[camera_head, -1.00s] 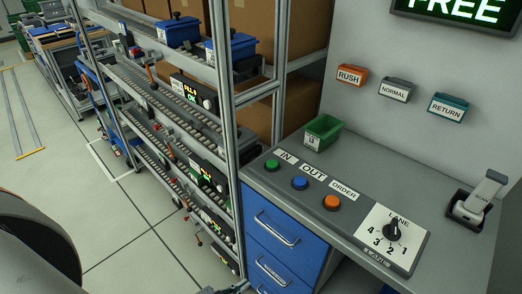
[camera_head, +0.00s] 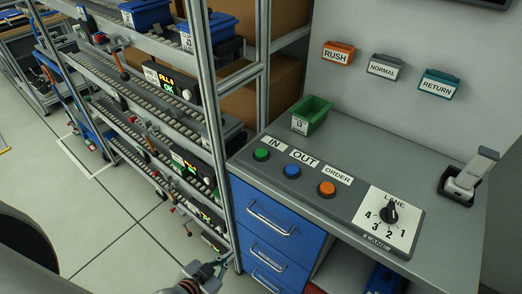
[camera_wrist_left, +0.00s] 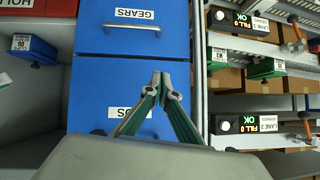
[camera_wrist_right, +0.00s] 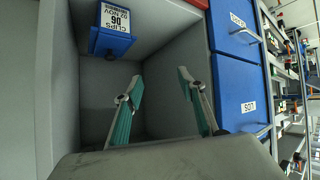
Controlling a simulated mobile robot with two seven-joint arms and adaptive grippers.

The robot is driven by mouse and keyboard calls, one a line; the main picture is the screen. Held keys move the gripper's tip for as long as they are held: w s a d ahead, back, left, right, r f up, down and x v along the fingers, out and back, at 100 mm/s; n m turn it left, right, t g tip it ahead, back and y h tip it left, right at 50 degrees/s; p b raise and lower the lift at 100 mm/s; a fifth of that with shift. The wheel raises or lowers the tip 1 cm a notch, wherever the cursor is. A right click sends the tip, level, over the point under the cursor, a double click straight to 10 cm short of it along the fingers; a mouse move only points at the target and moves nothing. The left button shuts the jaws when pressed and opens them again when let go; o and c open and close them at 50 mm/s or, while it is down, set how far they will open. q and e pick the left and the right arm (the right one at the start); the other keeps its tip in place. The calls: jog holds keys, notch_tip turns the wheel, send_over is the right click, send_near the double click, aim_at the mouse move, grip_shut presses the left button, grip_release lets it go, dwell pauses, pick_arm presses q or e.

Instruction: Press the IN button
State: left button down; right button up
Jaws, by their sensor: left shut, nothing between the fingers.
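The green IN button (camera_head: 261,155) is on the grey control panel, below its white IN label (camera_head: 273,143). The blue OUT button (camera_head: 292,171) and the orange ORDER button (camera_head: 327,188) are to its right. My left gripper (camera_head: 222,264) shows at the bottom of the head view, lower than the panel and left of the blue drawers, well apart from the button. In the left wrist view its fingertips (camera_wrist_left: 161,76) are together and empty, in front of the blue drawers. My right gripper (camera_wrist_right: 160,76) is open and empty in its wrist view, facing a grey compartment. No button shows in either wrist view.
A lane dial (camera_head: 389,213) is on the panel's right, with a scanner in its holder (camera_head: 468,179) beyond. A green bin (camera_head: 311,115) stands behind the buttons. A rack post (camera_head: 205,130) rises left of the panel. Blue drawers (camera_head: 270,222) are below it.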

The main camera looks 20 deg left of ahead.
pick_arm(q)
jog(key=w+a+r+m+g+y+p, duration=0.1)
jog(key=w+a+r+y+p, duration=0.2)
jog(key=r, duration=0.6)
jog(key=w+a+r+m+y+p, duration=0.1)
jog(key=w+a+r+m, duration=0.2)
jog(key=r, duration=0.6)
jog(key=w+d+r+h, duration=0.1)
jog(key=w+d+r, duration=0.2)
jog(key=r, duration=0.1)
jog(key=w+d+r+m+h, duration=0.1)
jog(key=w+d+r+h, duration=0.1)
jog(key=w+d+r, duration=0.2)
jog(key=w+d+r+m+h, duration=0.1)
jog(key=w+d+r, duration=0.3)
jog(key=r, duration=0.2)
jog(key=shift+d+r+p, duration=0.1)
jog(key=shift+d+p, duration=0.05)
jog(key=shift+p, duration=0.2)
jog(key=w+a+r+m, duration=0.1)
jog(key=w+r, duration=0.2)
jog(key=r, duration=0.3)
jog(key=shift+w+a+r+g, duration=0.2)
jog(key=shift+w+r+g, duration=0.05)
jog(key=shift+r+g, duration=0.05)
pick_arm(e)
jog(key=d+r, duration=0.1)
jog(key=s+d+r, duration=0.1)
jog(key=shift+r+h, duration=0.3)
jog(key=shift+h, duration=0.1)
